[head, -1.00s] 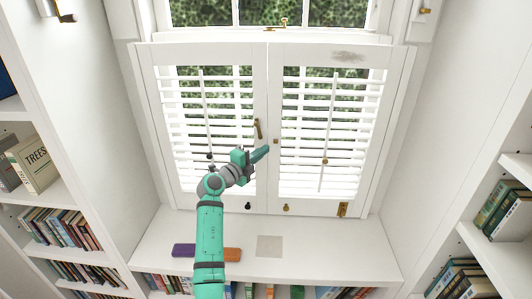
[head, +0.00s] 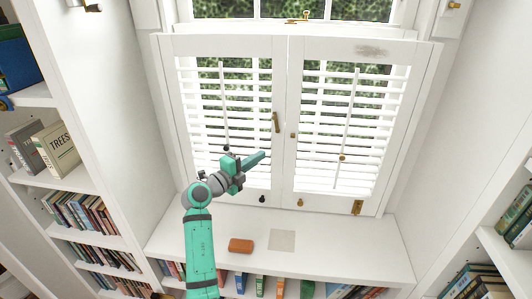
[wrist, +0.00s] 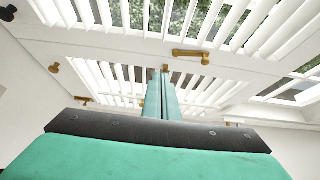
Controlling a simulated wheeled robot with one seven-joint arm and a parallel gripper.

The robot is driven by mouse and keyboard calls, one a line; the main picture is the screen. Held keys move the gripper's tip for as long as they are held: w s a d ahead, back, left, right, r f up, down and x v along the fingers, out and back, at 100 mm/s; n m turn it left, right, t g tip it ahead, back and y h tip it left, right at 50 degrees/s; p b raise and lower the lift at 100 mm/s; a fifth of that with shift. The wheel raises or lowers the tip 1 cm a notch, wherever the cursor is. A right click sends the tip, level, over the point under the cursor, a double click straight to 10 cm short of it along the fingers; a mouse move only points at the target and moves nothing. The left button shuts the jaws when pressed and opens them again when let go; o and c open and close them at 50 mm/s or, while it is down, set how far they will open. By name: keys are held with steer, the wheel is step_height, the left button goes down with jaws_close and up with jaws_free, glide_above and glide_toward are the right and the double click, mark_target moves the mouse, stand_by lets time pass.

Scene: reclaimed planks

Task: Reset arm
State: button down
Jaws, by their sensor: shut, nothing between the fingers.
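My green arm rises from the bottom of the head view, and my gripper (head: 262,156) points up and to the right in front of the left shutter panel (head: 224,110). Its fingers are together with nothing between them. In the wrist view, my gripper (wrist: 161,85) shows two green fingers side by side, pointing toward the white slatted shutters (wrist: 85,25). I cannot tell how far the fingertips are from the slats.
A brass handle (head: 275,122) is on the left panel near the centre seam. An orange block (head: 240,246) and a flat grey square (head: 282,240) lie on the white window seat (head: 350,245). Bookshelves (head: 75,215) stand on both sides.

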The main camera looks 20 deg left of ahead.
steer(key=s+d+f+n+y, duration=0.1)
steer(key=s+d+f+n, duration=0.2)
steer(key=f, duration=0.4)
steer(key=s+d+f+n+y, duration=0.1)
steer(key=d+f+n, duration=0.2)
steer(key=d+f, duration=0.3)
steer(key=s+d+f+n+y, duration=0.1)
steer(key=s+d+f+n, duration=0.25)
steer(key=f, duration=0.45)
steer(key=s+d+f+n+g+y, duration=0.25)
steer(key=s+d+f+n, duration=0.35)
steer(key=s+d+f, duration=0.55)
steer(key=s+d+f+n+y, duration=0.1)
steer(key=s+d+n, duration=0.1)
steer(key=s, duration=1)
steer(key=s+d+n+y, duration=0.1)
steer(key=s+d+n, duration=0.2)
steer(key=s, duration=0.9)
steer(key=s+d+r+n+h, duration=0.1)
steer(key=s+d+r, duration=0.1)
steer(key=s+r, duration=0.8)
steer(key=shift+s+r+t+h, duration=0.35)
steer(key=shift+s+t, duration=0.1)
steer(key=shift+s, duration=1.7)
